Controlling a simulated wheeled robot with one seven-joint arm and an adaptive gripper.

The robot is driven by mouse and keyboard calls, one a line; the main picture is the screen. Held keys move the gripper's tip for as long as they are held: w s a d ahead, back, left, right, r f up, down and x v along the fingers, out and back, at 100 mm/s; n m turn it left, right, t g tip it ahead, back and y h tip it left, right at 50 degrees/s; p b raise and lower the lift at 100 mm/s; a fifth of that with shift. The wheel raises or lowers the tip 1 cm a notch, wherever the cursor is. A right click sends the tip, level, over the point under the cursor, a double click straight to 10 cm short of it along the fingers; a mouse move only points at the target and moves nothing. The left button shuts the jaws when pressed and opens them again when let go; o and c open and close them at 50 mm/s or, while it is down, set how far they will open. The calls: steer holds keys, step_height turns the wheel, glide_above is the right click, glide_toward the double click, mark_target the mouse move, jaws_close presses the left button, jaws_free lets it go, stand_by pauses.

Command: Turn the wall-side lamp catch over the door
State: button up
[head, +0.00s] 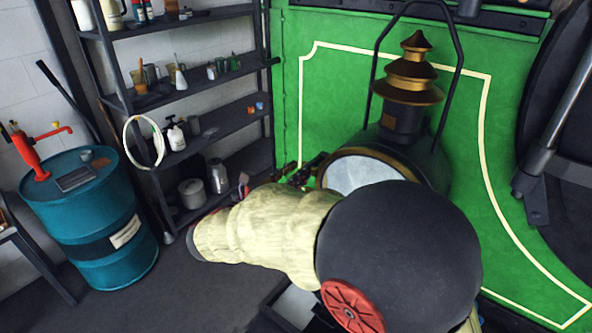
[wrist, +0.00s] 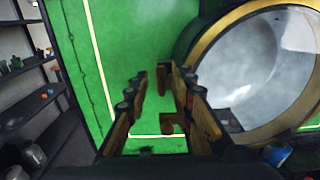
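The lamp (head: 405,130) stands against the green panel, with a brass-rimmed round glass door (head: 362,172) and a tiered brass chimney. In the wrist view the glass (wrist: 258,65) fills the right side. My gripper (wrist: 157,88) is beside the rim's left edge, its two fingers apart. A small brown upright piece (wrist: 163,79) shows between the fingertips, and a brown T-shaped piece (wrist: 171,124) lies lower between the fingers. Either may be the catch; I cannot tell which, nor whether a finger touches it. In the head view my gripper (head: 308,168) is small and dark, left of the lamp, and my arm hides the door's lower part.
A dark shelf rack (head: 196,99) with jugs, bottles and pots stands left of the lamp. A blue drum (head: 90,215) with a red pump stands farther left. A dark tilted round door (head: 565,130) with a bar is at the right. Floor between drum and arm is clear.

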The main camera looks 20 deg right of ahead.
steer(key=shift+d, duration=0.2)
steer(key=shift+c, duration=0.7)
steer(key=c, duration=0.4)
jaws_close()
